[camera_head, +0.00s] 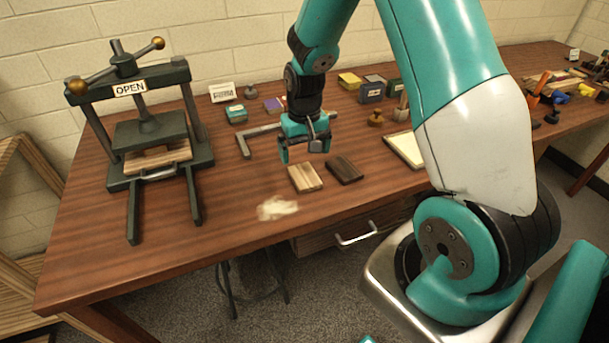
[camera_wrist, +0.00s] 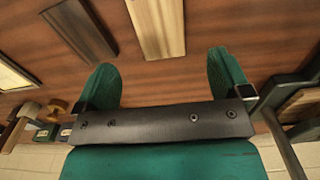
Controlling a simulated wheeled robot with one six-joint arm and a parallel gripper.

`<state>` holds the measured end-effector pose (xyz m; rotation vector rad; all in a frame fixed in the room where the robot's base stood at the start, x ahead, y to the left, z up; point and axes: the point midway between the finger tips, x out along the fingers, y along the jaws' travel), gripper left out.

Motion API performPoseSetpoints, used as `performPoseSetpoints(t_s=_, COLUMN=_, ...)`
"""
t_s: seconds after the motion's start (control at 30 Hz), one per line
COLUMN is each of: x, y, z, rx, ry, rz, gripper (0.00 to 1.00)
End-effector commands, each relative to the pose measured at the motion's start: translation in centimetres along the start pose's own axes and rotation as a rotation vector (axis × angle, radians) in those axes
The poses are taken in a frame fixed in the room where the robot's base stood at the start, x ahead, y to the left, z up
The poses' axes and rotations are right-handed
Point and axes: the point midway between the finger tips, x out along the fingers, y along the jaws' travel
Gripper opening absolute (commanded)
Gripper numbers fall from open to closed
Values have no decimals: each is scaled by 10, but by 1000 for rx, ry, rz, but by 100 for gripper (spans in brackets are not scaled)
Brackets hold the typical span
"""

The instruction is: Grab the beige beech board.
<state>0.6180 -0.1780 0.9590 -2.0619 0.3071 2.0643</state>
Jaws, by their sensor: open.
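The beige beech board (camera_head: 305,177) lies flat on the wooden table, left of a dark brown board (camera_head: 345,170). In the wrist view the beige board (camera_wrist: 158,25) is at the top, just beyond the fingertips, and the dark board (camera_wrist: 82,30) is to its left. My gripper (camera_head: 305,148) is above the table, behind the beige board in the head view. Its two green fingers (camera_wrist: 168,75) are apart with nothing between them. The gripper's height above the table is hard to tell.
A dark press (camera_head: 150,130) marked OPEN stands at the left. A metal square (camera_head: 245,142) lies behind the boards. A pale crumpled patch (camera_head: 278,208) lies near the front edge. Small boxes (camera_head: 371,92) and a pale framed panel (camera_head: 405,149) are to the right.

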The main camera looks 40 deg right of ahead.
Motion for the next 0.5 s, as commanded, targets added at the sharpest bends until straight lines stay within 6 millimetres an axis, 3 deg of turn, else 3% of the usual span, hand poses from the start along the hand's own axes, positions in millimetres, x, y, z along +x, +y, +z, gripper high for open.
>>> performPoseSetpoints(t_s=0.33, x=31, y=0, z=0, rx=-1, ry=-3, rz=0, gripper=96)
performPoseSetpoints(t_s=0.5, x=57, y=0, z=1, rx=-1, ry=-4, rz=0, gripper=96)
